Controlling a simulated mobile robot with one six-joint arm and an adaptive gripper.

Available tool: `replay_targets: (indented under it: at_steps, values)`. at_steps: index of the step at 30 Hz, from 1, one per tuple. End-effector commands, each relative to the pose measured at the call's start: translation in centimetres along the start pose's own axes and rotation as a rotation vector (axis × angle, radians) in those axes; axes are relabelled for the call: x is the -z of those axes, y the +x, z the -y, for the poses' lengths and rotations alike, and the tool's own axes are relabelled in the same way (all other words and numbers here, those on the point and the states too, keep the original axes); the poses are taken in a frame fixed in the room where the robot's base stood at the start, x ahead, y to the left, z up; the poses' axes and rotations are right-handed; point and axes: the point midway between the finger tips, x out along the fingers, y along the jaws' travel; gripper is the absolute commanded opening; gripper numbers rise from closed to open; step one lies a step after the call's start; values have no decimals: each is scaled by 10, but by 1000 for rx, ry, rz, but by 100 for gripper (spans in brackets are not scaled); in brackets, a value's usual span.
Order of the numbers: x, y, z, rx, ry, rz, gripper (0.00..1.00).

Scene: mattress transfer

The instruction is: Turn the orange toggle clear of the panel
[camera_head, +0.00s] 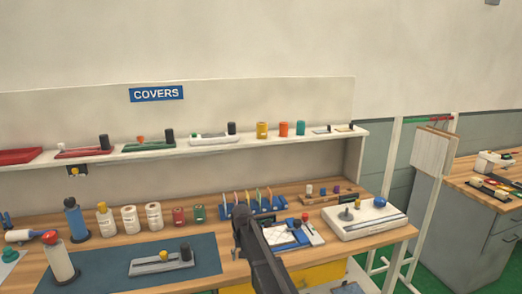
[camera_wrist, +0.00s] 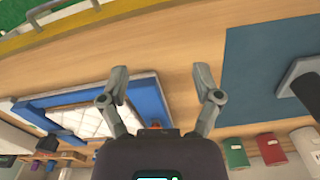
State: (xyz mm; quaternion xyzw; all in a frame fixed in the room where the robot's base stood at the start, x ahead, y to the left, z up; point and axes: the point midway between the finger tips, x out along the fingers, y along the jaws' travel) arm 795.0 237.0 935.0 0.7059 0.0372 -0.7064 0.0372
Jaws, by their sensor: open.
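A blue frame (camera_wrist: 150,100) holds a white panel (camera_wrist: 95,118) with dark lines; in the head view the frame lies flat on the bench, partly hidden by my arm. A small orange piece (camera_wrist: 156,124) shows just in front of my gripper's palm by the frame's edge; it may be the orange toggle, but its shape is mostly hidden. My gripper (camera_wrist: 160,88) is open and empty, with one finger over the blue frame and the other over bare wood. In the head view, my arm (camera_head: 262,250) reaches over the bench beside the frame.
A blue-grey mat (camera_head: 95,268) with a grey fixture (camera_head: 150,265) lies to the left. Behind stand white jars, a red can (camera_head: 179,217), a green can (camera_head: 199,214) and a blue rack (camera_head: 262,208). A white device (camera_head: 366,217) stands right. A shelf (camera_head: 320,134) runs above.

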Motion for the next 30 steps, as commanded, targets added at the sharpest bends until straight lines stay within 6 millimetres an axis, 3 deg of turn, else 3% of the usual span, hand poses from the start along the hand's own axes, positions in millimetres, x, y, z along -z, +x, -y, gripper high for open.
replay_targets:
  at_steps: [14,20,23,30]
  values:
    - [-38,0,-42,0,17,0,82]
    - [-73,0,-76,0,31,0,82]
    - [-97,0,-96,0,41,0,82]
    - [-190,0,-160,-1,74,0,82]
